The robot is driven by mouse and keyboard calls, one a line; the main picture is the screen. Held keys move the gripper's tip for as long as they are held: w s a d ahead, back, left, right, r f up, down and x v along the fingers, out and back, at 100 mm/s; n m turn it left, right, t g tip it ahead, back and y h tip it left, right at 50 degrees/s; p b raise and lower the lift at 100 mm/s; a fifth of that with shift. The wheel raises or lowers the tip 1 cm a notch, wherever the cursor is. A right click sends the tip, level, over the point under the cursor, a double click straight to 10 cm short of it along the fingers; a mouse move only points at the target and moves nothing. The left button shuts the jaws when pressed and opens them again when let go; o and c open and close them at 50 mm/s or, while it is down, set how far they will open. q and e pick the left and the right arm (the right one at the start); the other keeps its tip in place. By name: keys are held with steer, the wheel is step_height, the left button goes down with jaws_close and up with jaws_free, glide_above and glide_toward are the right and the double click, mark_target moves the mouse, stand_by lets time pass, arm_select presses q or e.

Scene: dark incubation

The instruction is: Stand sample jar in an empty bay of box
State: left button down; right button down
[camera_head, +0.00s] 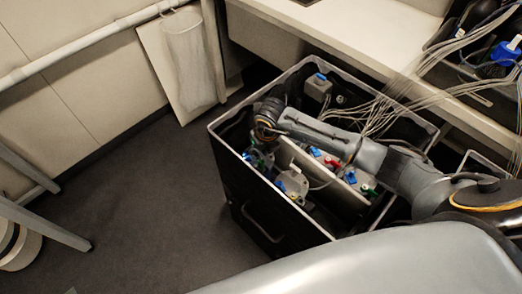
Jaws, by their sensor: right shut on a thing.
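The box (262,205) is a deep black open crate with a pale rim, standing on the floor against the bench. A light divider (312,172) crosses its inside. My right arm reaches over the box from the right, and my right gripper (263,132) points down inside its far left part. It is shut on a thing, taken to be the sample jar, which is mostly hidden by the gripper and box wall. Another jar-like vessel (292,183) with coloured fittings stands in the near left bay. A grey one with a blue top (318,86) stands at the far corner. My left gripper is not in view.
Loose pale cables (385,115) hang from the bench (350,35) into the box's right side. A second bin's rim (485,160) shows at the right. The floor left of the box is open.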

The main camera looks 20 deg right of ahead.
steer(key=shift+s+f, duration=0.2)
steer(key=shift+f, duration=0.15)
steer(key=c, duration=1.3)
jaws_free()
steer(key=shift+w+f, duration=0.1)
steer(key=shift+w, duration=0.05)
steer(key=shift+c, duration=0.2)
steer(key=p+v, duration=0.2)
steer(key=v, duration=0.1)
steer(key=w+p+v, duration=0.1)
steer(key=p+v, duration=0.1)
steer(key=v, duration=0.1)
steer(key=w+p+v, duration=0.1)
steer(key=p+v, duration=0.1)
steer(key=v, duration=0.1)
steer(key=shift+a+r, duration=0.15)
steer(key=shift+r, duration=0.05)
